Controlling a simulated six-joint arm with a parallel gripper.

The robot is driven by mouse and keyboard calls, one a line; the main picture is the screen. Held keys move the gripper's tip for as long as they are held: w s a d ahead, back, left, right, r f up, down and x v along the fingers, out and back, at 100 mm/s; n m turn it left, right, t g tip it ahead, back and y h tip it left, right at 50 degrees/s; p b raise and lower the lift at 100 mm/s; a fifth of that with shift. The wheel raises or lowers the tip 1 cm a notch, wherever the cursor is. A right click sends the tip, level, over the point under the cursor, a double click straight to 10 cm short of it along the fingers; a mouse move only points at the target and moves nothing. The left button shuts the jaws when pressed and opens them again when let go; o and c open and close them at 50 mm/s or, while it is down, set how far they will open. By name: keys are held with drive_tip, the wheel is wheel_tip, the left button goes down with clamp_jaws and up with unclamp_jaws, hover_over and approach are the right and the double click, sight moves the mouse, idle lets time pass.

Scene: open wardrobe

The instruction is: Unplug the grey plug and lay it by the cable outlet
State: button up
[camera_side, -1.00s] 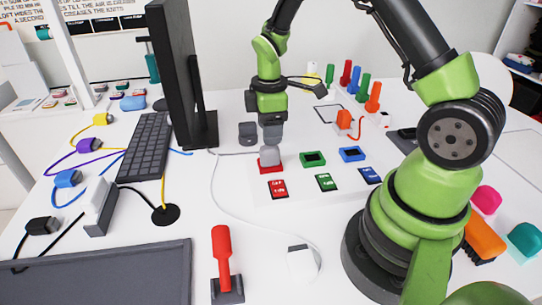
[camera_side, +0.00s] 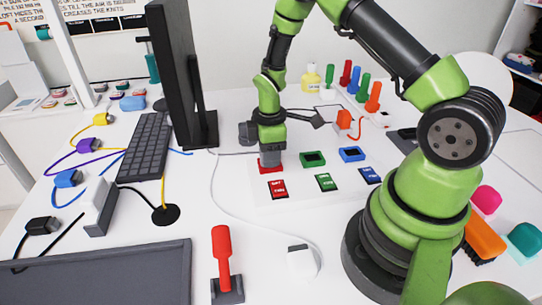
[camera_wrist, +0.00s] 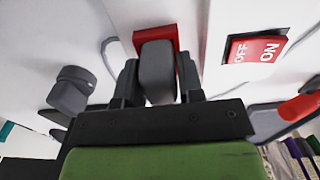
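The grey plug (camera_wrist: 157,72) sits in a red socket (camera_wrist: 155,38) in the wrist view. In the side view my gripper (camera_side: 270,153) is lowered over the plug and mostly hides it; the red socket (camera_side: 271,168) shows below. In the wrist view my gripper's (camera_wrist: 158,82) two dark fingers stand one on each side of the plug, with what look like narrow gaps, so it appears open around it. A black round cable outlet (camera_side: 166,215) lies flat on the desk to the left, with a yellow cable running into it.
Green (camera_side: 312,159) and blue sockets (camera_side: 351,154) sit right of the red one, with labelled switches (camera_side: 278,190) in front. A dark grey knob-like object (camera_side: 246,133) stands close left of my gripper. A monitor (camera_side: 180,70), keyboard (camera_side: 146,145) and white mouse (camera_side: 302,262) surround the clear middle desk.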

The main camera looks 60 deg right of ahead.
clamp_jaws()
drive_tip(key=shift+c, duration=1.8)
unclamp_jaws()
drive_tip(key=shift+c, duration=0.7)
drive_tip(key=shift+r, duration=1.3)
drive_tip(key=shift+r, duration=1.95)
